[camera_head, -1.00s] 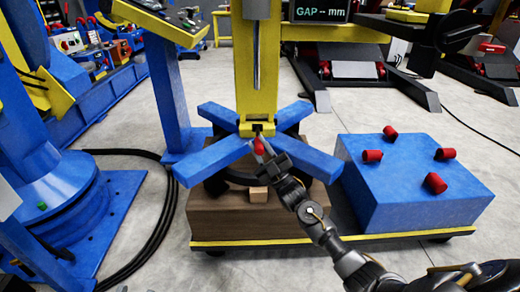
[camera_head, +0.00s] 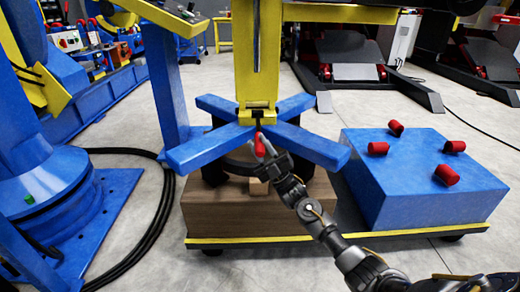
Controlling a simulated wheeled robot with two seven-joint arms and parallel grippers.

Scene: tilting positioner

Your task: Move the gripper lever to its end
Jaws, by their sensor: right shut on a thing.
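The gripper lever has a red grip (camera_head: 260,145) and sits just below the lower end of the yellow column (camera_head: 257,85), at the middle of the blue cross-shaped arms (camera_head: 210,149). My right gripper (camera_head: 264,150) reaches in from the lower right and is shut on the red lever grip. Its fingers partly hide the grip and the lever's root. My left gripper is not in view.
The cross stands above a brown block (camera_head: 230,212) on a yellow-edged base (camera_head: 285,239). A blue box (camera_head: 415,185) with several red cylinders stands to the right. Black cables (camera_head: 166,215) lie on the floor at left.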

